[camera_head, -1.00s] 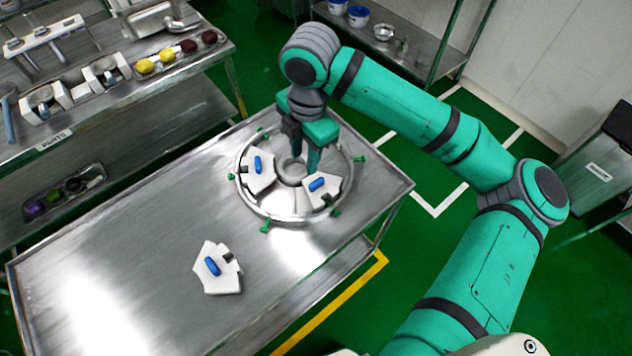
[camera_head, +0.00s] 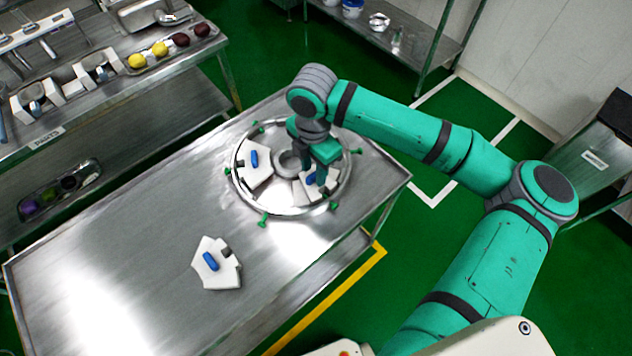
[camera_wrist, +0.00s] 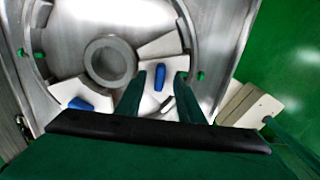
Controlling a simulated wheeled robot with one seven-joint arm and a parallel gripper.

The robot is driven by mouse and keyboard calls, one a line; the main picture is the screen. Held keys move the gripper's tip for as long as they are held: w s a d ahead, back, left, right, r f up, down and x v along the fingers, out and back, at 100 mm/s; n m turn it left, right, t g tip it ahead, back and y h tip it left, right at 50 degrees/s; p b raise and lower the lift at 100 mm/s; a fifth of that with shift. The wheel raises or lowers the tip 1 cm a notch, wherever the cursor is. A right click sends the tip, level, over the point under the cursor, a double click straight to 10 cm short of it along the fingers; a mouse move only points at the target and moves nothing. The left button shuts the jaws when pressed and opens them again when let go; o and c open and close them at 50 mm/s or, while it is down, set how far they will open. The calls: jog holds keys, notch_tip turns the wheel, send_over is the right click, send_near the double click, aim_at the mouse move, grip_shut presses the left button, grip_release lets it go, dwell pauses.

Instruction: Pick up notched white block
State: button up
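Three white blocks with blue handles are in the head view. One white block (camera_head: 228,274) lies alone on the table, with an angular outline and a dark piece at its edge. A second (camera_head: 258,178) sits in the left part of the round metal ring (camera_head: 243,196). A third (camera_head: 299,193) sits in the ring's right part, partly hidden by my gripper (camera_head: 319,181). In the wrist view my gripper (camera_wrist: 157,92) is open, with one finger on each side of this block's blue handle (camera_wrist: 159,76). I cannot tell whether the fingers touch it.
The metal table (camera_head: 130,240) is clear around the lone block. Green pegs (camera_head: 264,219) stick out around the ring. A side shelf at left holds a tray (camera_head: 185,47) of yellow and dark red items. A dark-topped cabinet (camera_head: 600,150) stands at right.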

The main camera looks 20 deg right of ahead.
jog(key=shift+f, duration=0.6)
grip_shut()
dwell(1.0)
